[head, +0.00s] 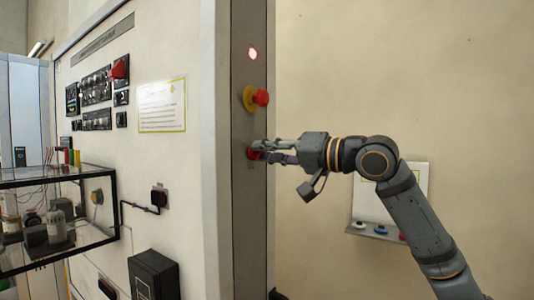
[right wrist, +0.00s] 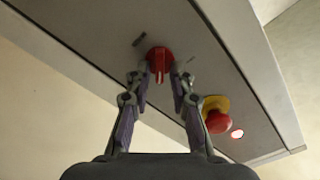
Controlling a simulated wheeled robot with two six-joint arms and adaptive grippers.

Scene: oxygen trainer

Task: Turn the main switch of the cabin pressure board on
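The main switch, a red rotary knob (right wrist: 160,59) with a raised ridge, sits on a grey panel strip. In the head view the red knob (head: 252,154) is low on the strip, partly hidden by my right gripper. My right gripper (head: 263,152) reaches it from the right. In the right wrist view its two fingertips (right wrist: 163,70) stand on either side of the knob, apart from each other. Gaps seem to show between the fingers and the ridge; contact cannot be told. My left gripper is not in view.
Above the knob is a red emergency button (head: 262,97) on a yellow base, close to my gripper. A red lamp (head: 252,53) glows above it. Instruments (head: 96,85) and a glass case (head: 60,215) are at left. A small wall shelf (head: 376,233) is behind my arm.

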